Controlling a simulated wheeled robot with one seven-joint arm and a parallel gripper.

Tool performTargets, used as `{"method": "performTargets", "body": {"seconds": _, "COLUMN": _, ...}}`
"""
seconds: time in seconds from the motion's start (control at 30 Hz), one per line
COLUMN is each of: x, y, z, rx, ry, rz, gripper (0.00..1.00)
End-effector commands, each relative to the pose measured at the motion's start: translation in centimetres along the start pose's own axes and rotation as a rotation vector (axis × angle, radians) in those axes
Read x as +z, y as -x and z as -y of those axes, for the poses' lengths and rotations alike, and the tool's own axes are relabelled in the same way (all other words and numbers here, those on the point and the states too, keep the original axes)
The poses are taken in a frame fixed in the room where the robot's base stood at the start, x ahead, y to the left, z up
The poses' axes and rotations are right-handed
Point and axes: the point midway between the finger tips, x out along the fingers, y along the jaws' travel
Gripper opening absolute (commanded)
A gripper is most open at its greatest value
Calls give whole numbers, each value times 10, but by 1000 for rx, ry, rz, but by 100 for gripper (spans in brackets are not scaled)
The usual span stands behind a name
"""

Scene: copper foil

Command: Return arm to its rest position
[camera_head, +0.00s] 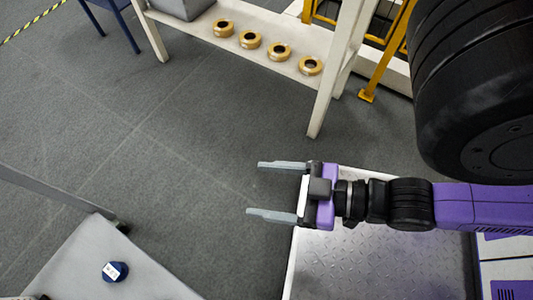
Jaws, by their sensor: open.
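My gripper (254,190) is in the head view, right of the middle. Its two grey fingers point left and stand well apart, with nothing between them. The purple and black wrist and forearm reach in from the right edge. The gripper hangs over the grey floor, and the wrist is over a metal plate platform (380,262). No object touches the fingers.
A white shelf (300,72) at the top holds several copper-coloured rolls (250,39) and a grey bin (186,5). A grey table (75,262) at lower left bears a small dark blue object (115,271). Yellow railing (385,50) stands at upper right. Open floor (150,130) lies between.

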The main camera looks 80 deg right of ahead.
Motion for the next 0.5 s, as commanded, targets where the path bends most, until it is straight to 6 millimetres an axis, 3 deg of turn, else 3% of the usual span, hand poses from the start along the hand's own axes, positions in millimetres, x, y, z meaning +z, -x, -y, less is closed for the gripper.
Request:
{"method": "performTargets", "body": {"seconds": 0.33, "x": -4, "y": 1, "z": 0, "rx": 0, "ry": 0, "rz": 0, "gripper": 73}}
{"method": "performTargets", "body": {"seconds": 0.5, "x": -26, "y": 7, "z": 0, "rx": -1, "ry": 0, "rz": 0, "gripper": 73}}
